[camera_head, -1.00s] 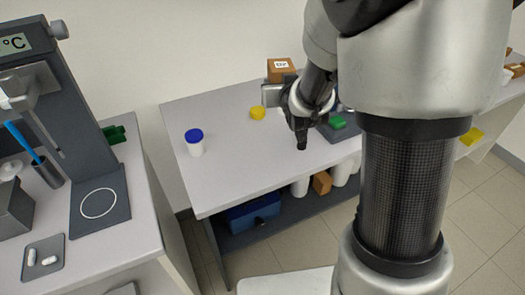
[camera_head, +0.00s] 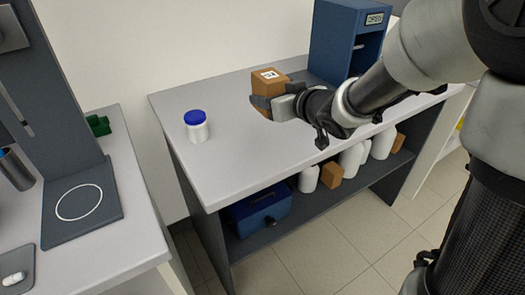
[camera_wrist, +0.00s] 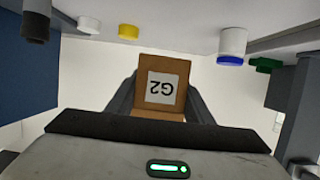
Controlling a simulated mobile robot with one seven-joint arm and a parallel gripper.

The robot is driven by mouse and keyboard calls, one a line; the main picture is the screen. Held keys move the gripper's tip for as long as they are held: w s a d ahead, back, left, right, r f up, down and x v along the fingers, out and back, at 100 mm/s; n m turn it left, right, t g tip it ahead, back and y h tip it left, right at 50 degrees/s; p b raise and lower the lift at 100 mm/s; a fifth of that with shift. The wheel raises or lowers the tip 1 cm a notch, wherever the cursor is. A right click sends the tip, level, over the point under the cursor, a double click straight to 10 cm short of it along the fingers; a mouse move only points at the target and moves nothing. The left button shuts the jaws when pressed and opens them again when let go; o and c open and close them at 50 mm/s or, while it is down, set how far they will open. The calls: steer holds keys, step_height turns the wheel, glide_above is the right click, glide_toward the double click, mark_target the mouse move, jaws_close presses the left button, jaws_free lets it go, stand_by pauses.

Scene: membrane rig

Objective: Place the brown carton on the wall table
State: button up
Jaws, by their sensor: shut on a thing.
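The brown carton (camera_head: 268,80), with a white label reading G2, is between the fingers of my gripper (camera_head: 271,103). In the wrist view the carton (camera_wrist: 163,66) fills the gap between the two dark fingers (camera_wrist: 160,95), and its label appears upside down. My gripper is shut on it. A long grey table (camera_head: 225,155) stands against the wall under the carton and my gripper. I cannot tell whether the carton touches the tabletop or is held above it.
A blue-capped white bottle (camera_head: 196,126) stands on the table's left part. A blue cabinet (camera_head: 333,45) stands at the back right. The tabletop between bottle and gripper is clear. White bottles and a blue box (camera_head: 258,212) sit on the lower shelf. Another bench (camera_head: 130,240) is at left.

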steer(key=b, duration=0.3)
glide_above(267, 142)
step_height(267, 142, down, 6)
steer(key=shift+w+f, duration=0.1)
steer(key=shift+f+b, duration=0.75)
steer(key=shift+f, duration=1.25)
steer(key=shift+f, duration=0.15)
steer(key=o, duration=1.1)
steer(key=shift+d+r, duration=0.2)
steer(key=shift+r, duration=0.1)
steer(key=p+v, duration=0.1)
steer(key=v, duration=1)
steer(key=shift+s+d, duration=0.2)
steer(key=shift+s, duration=0.15)
